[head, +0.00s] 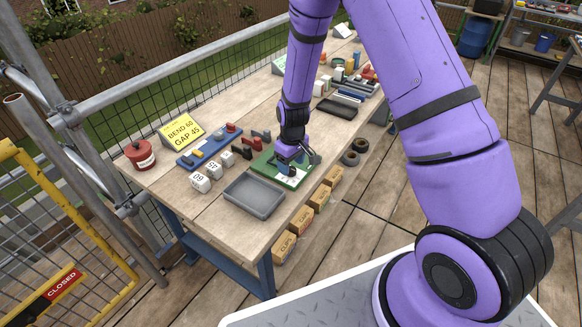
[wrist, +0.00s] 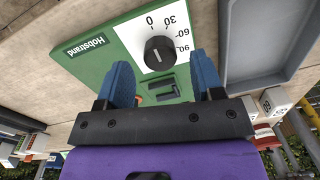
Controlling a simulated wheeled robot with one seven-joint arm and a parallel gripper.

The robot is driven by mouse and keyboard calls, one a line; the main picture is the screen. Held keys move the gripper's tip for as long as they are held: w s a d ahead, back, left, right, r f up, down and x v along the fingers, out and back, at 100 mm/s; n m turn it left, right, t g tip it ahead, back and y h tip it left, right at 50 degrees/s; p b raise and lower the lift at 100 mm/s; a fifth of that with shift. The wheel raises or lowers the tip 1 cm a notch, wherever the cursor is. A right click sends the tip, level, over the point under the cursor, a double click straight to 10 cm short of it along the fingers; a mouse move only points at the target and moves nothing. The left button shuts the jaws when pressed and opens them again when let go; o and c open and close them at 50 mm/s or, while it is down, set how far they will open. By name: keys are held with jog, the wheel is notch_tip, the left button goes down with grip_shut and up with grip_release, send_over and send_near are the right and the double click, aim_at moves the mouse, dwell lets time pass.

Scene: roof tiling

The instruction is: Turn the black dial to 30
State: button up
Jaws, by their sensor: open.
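The dial's exact setting is hard to read. In the wrist view my gripper (wrist: 163,80) is open, its two blue fingers apart with the dial beyond their tips and nothing held. A dark fitting (wrist: 162,88) on the board shows between the fingers. In the head view my gripper (head: 291,158) is over the green board (head: 262,166) and hides the dial.
A grey tray (head: 254,195) lies beside the board, near the table front. Number blocks (head: 200,182), a blue tool rack (head: 209,147), a red tin (head: 140,154) and a yellow "BEND 60 GAP 45" sign (head: 182,130) stand left.

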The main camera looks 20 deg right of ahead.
jog(key=shift+f, duration=0.95)
jog(key=c, duration=0.9)
jog(key=shift+m, duration=0.4)
jog(key=m, duration=0.3)
jog(key=shift+m, duration=2)
